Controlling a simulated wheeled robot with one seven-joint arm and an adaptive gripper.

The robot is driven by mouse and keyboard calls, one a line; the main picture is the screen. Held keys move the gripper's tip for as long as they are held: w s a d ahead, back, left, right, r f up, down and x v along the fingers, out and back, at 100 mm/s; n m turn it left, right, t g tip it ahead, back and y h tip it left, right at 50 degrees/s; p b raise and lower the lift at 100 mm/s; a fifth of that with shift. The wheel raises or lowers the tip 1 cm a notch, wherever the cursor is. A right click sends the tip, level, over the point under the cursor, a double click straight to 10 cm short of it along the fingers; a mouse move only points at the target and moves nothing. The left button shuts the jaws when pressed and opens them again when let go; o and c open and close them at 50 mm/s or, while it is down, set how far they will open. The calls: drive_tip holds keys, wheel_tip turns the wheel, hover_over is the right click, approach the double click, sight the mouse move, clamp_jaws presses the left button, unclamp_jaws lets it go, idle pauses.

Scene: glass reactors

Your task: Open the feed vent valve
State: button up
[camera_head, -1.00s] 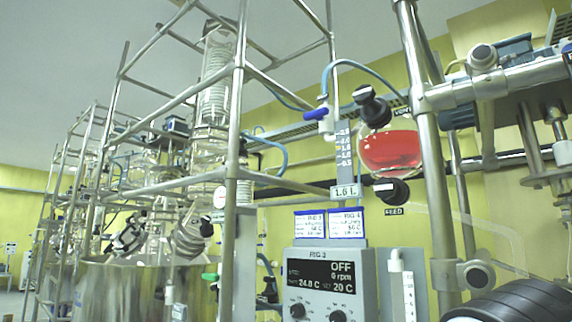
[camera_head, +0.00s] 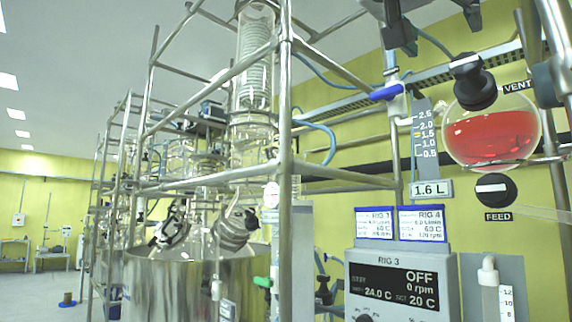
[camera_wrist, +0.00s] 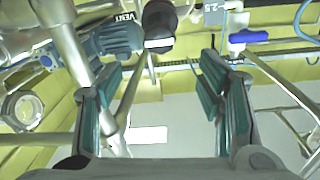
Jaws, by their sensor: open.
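The vent valve is a black knob (camera_head: 474,88) with a white mark, at the top of a round glass vessel (camera_head: 490,138) holding red liquid. A VENT label (camera_head: 517,86) is to its right. In the wrist view the knob (camera_wrist: 159,22) is at top centre, beyond the fingertips, with the VENT label to its left. My gripper (camera_wrist: 158,85) is open and empty, with its teal-padded fingers spread and apart from the knob. In the head view, dark finger parts (camera_head: 402,36) hang in from the top edge, above and left of the knob.
A second black knob (camera_head: 496,190) sits under the vessel above a FEED label (camera_head: 498,216). A blue-handled valve (camera_head: 386,93) is left of the vessel. Metal posts (camera_head: 286,120) and a RIG 3 control box (camera_head: 402,284) stand close by. A blue motor (camera_wrist: 112,38) is left of the knob.

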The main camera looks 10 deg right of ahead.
sight(464, 62)
drive_tip(key=p+x, duration=0.3)
drive_tip(key=x, duration=1)
drive_tip(key=shift+d+f, duration=0.1)
drive_tip(key=shift+d, duration=0.05)
drive_tip(key=c, duration=1.2)
